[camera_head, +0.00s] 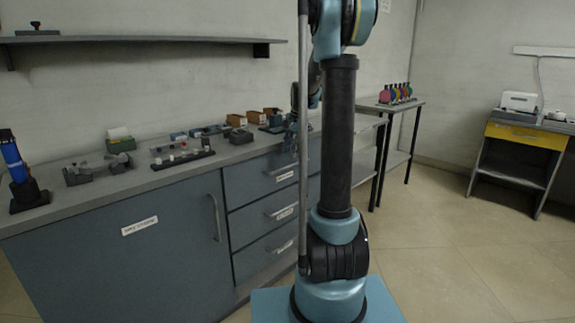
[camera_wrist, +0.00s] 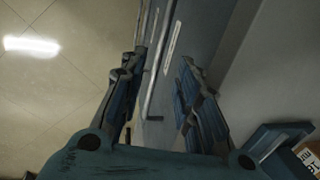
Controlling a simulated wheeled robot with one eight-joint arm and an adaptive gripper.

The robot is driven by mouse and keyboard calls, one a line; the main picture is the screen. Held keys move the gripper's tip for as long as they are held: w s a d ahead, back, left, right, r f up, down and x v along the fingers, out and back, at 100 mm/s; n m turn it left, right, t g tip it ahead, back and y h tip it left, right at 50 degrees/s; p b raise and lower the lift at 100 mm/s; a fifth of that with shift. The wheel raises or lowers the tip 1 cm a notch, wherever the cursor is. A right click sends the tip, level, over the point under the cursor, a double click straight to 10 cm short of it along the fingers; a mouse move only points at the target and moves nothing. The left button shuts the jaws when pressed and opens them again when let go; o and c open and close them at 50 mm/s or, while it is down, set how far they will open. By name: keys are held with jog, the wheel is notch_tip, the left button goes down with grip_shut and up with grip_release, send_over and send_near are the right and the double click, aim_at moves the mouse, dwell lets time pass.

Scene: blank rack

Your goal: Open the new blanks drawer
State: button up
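A column of three closed drawers is at the right of the bench cabinet: top drawer (camera_head: 245,181), middle drawer (camera_head: 247,221) and bottom drawer (camera_head: 250,259). Each has a bar handle and a white label too small to read, so I cannot tell which is the new blanks drawer. My gripper (camera_wrist: 157,72) is open and empty in the wrist view. Its fingers lie either side of a drawer handle (camera_wrist: 158,75), with a label (camera_wrist: 172,42) beside it. Contact with the handle is not visible.
A cupboard door (camera_head: 130,250) with a vertical handle is left of the drawers. The bench top (camera_head: 195,172) holds several small boxes and fixtures. A rack of coloured pieces (camera_head: 395,93) stands on a side table. A desk with a yellow drawer (camera_head: 526,135) is far right. Floor at right is clear.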

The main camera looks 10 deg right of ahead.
aim_at(290, 162)
jog(key=f, duration=0.4)
jog(key=w+f, duration=0.1)
jog(key=f, duration=0.1)
jog(key=shift+a+f, duration=0.35)
